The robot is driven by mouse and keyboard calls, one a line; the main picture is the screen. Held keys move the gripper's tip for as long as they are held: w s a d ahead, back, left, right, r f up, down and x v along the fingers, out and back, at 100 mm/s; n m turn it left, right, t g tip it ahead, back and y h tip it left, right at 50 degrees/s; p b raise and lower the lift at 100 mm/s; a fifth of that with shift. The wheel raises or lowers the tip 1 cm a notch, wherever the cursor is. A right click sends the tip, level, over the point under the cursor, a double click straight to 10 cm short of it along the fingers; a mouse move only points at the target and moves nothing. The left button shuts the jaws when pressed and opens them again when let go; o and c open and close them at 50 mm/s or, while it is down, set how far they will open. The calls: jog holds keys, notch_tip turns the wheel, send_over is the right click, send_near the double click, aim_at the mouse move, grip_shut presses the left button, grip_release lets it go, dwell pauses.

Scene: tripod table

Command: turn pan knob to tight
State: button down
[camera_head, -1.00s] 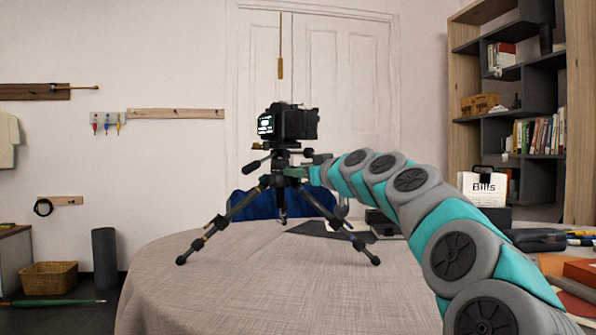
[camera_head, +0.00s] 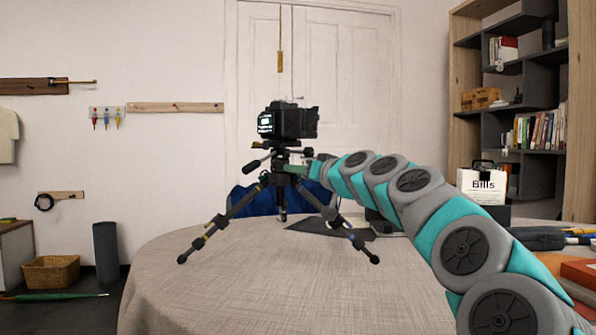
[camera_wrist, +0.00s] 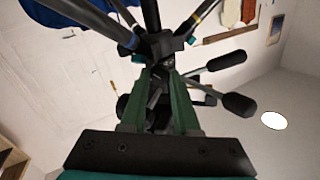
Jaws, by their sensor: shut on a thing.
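The black tripod (camera_head: 280,180) stands on the cloth-covered table (camera_head: 250,285) with its legs spread and a camera (camera_head: 294,122) on top. Its head and legs also show from close by in the wrist view (camera_wrist: 165,45). My gripper (camera_head: 303,170) reaches in from the right at the tripod head, just under the camera. In the wrist view, its green fingers (camera_wrist: 160,78) are shut on a small dark part at the head, which I take to be the pan knob. The fingers mostly hide the knob, and its angle cannot be read.
Two dark handles (camera_wrist: 232,103) stick out from the tripod head beside my fingers in the wrist view. A dark flat sheet (camera_head: 325,228) lies behind the tripod. A bills box (camera_head: 482,187) and other items stand at the right. The table's front left is clear.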

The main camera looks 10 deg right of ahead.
jog(key=c, duration=0.6)
grip_release()
jog(key=shift+c, duration=0.2)
